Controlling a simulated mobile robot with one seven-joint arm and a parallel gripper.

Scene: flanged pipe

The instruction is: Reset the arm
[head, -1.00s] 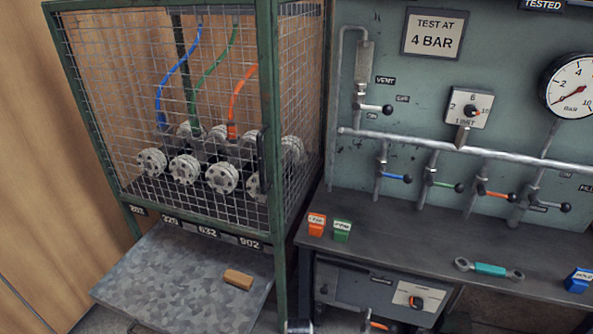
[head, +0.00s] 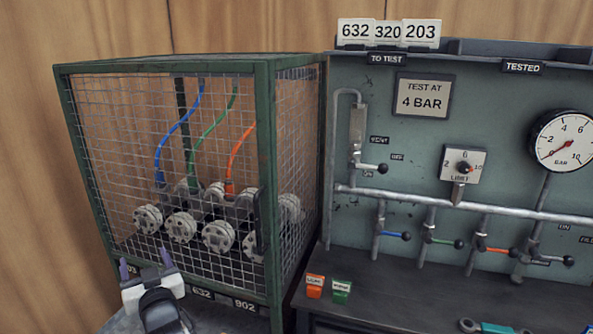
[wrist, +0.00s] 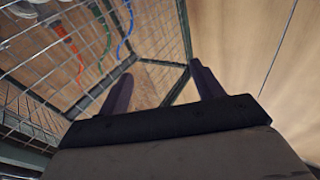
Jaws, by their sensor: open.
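My gripper (head: 146,270) is at the lower left of the head view, in front of the lower left part of the green mesh cage (head: 264,170). Its two dark fingers stand apart with nothing between them. In the wrist view my gripper (wrist: 158,92) is open and empty, with the cage mesh (wrist: 75,60) and its corner frame beyond the fingers. Part of my arm hides the ledge and some number labels below the cage.
Several flanged pipe pieces (head: 181,227) sit inside the cage with blue, green and orange hoses. At right, a bench carries an orange block (head: 314,286), a green block (head: 340,291) and a wrench (head: 495,327). A panel with valves and a gauge (head: 562,142) stands behind.

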